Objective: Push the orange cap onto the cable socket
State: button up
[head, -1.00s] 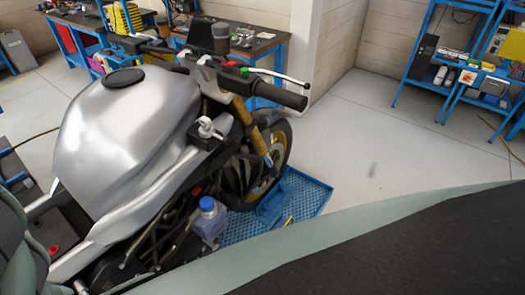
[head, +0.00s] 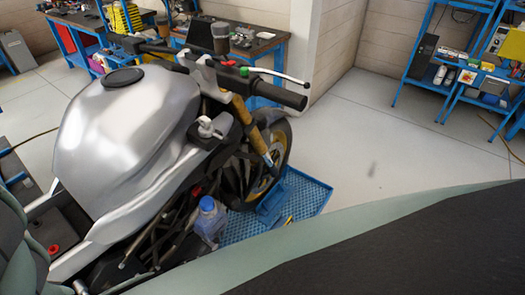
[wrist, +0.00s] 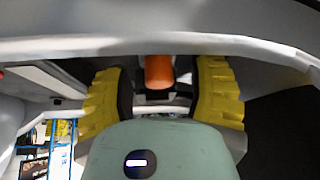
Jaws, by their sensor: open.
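In the wrist view the orange cap (wrist: 159,71) shows between the two yellow fingers of my gripper (wrist: 160,93), just below a pale curved panel. My gripper is open, with a gap on each side of the cap, and neither finger touches it. A dark part lies directly below the cap; I cannot tell whether it is the cable socket or whether the cap sits on it. The cap, the socket and my gripper do not show in the head view.
A silver motorcycle (head: 125,140) fills the left of the head view. A blue-capped bottle (head: 210,217) stands beside it by a blue grid tray (head: 312,200). A workbench (head: 240,45) and blue shelves (head: 440,70) stand behind. The floor (head: 365,130) at the right is clear.

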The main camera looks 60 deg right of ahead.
jog(key=v, duration=1.1)
jog(key=shift+r, duration=0.4)
jog(key=shift+d, duration=0.1)
